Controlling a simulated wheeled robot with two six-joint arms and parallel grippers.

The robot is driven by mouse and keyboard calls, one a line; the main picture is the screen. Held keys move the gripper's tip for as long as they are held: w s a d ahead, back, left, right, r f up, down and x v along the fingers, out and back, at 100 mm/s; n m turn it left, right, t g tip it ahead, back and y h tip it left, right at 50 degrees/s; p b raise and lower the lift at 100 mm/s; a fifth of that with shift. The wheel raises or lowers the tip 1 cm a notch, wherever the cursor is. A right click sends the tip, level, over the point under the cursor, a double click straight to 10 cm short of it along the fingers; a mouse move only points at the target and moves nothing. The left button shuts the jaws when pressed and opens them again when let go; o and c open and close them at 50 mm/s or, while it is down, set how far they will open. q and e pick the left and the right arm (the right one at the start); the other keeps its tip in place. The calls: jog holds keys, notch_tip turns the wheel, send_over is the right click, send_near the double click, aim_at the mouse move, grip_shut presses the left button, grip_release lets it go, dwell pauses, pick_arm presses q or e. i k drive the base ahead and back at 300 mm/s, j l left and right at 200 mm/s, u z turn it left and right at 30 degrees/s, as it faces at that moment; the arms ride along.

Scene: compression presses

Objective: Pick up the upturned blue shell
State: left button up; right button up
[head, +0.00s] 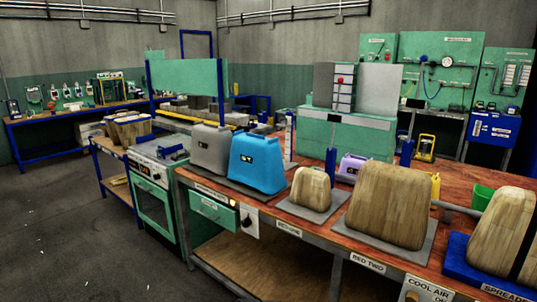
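A bright blue moulded shell (257,163) stands on the long red-topped bench, left of the middle of the head view. It is wider at the bottom than at the top and has a small dark label on its front. I cannot tell from here whether it is upturned or hollow. A grey body of similar shape (209,151) stands close on its left. Neither my left nor my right gripper is in view.
Right of the blue shell, a small wooden block (312,188) and a large wooden block (390,206) stand on grey plates. A split wooden form (502,232) stands on a blue base (460,252). A green oven-like unit (153,198) adjoins the bench. Floor at left is clear.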

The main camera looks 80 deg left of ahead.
aim_at(256, 161)
jog(key=u, duration=3.05)
